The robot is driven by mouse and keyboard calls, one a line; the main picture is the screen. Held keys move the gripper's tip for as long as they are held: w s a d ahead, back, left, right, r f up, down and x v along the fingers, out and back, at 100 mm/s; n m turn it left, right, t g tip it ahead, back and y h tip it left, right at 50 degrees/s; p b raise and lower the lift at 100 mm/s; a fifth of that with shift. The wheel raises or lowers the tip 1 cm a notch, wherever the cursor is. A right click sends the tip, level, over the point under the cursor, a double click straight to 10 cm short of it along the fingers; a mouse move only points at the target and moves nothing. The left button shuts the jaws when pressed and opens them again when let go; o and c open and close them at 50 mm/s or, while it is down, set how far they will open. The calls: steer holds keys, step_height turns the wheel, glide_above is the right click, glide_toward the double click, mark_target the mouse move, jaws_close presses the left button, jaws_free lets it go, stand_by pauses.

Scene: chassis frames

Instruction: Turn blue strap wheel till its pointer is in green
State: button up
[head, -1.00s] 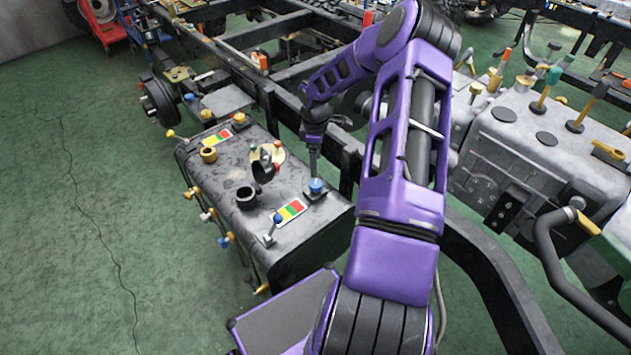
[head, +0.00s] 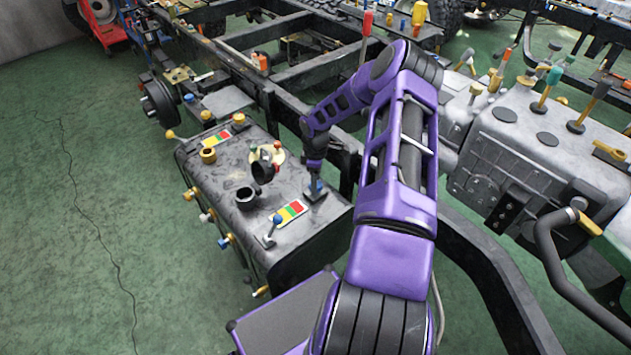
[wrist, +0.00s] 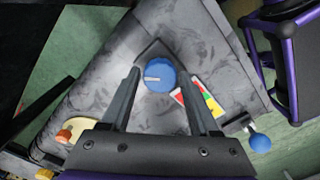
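The blue strap wheel (wrist: 158,76) is a round blue knob with a pale bar mark from its middle toward the left in the wrist view. In the head view the wheel (head: 318,187) is partly hidden under my gripper (head: 314,172), at the tank's right end. In the wrist view my gripper (wrist: 160,73) is open, its fingers on either side of the wheel with gaps between. A colour strip with red, yellow and green (wrist: 200,97) lies close by at lower right, partly behind a finger; it also shows in the head view (head: 289,213).
A lever with a blue ball (head: 277,218) stands beside the strip. The dark tank (head: 222,180) also carries black pipe stubs, a yellow knob (head: 208,155), a second strip and side valves. A chassis rail runs behind it. The green floor at left is clear.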

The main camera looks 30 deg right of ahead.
jaws_close()
steer(key=shift+m, duration=0.4)
steer(key=m+b, duration=0.2)
steer(key=shift+m, duration=0.3)
steer(key=shift+m+b, duration=0.8)
steer(key=shift+m, duration=0.9)
steer(key=shift+o, duration=2)
jaws_free()
